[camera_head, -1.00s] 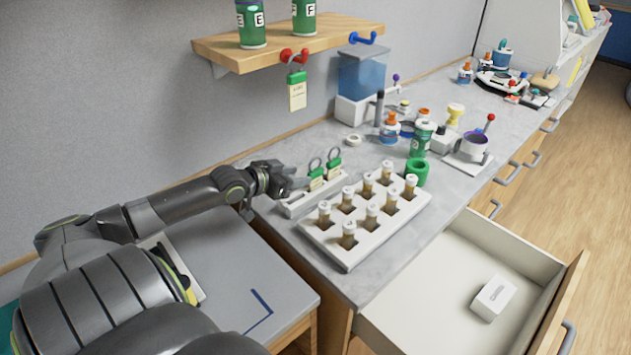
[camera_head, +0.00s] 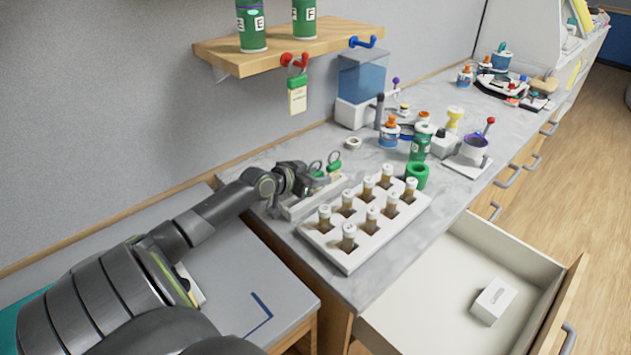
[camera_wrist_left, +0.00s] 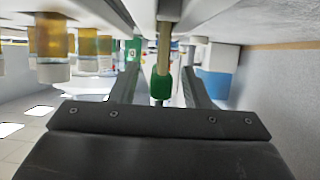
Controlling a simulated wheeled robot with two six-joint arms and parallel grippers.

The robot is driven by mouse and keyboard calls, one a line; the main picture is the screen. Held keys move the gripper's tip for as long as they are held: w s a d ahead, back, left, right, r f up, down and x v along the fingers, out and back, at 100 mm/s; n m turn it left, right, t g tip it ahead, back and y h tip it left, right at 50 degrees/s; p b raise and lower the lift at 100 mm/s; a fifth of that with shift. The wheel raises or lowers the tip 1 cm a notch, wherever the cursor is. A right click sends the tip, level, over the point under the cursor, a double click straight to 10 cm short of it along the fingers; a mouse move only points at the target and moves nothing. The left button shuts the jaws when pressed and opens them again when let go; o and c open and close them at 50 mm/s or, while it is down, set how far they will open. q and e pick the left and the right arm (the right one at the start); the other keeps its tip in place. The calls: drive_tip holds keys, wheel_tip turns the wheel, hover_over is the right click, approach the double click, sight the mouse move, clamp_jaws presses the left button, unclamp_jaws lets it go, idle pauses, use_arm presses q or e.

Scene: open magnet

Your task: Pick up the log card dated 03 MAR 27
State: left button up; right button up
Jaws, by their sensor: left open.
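Two green-topped log cards with metal rings, a nearer one (camera_head: 317,171) and a farther one (camera_head: 334,162), stand in a white rack (camera_head: 296,211). Another green-topped card (camera_head: 297,97) hangs from a red hook under the shelf. Its writing is too small to read, so I cannot tell which card bears 03 MAR 27. My left gripper (camera_head: 306,181) is open at the rack, beside the nearer card and partly over it. In the wrist view, a narrow green-ended piece (camera_wrist_left: 161,88) with a tan strip shows between the open fingers (camera_wrist_left: 160,92). My right gripper is out of view.
A white tray of several capped vials (camera_head: 345,258) stands right beside the rack. A green ring holder (camera_head: 417,176) and bottles (camera_head: 419,142) are beyond it. A wooden shelf (camera_head: 285,43) overhangs the back. An open drawer (camera_head: 430,305) is at the front right.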

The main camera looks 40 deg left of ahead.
use_arm(q)
clamp_jaws()
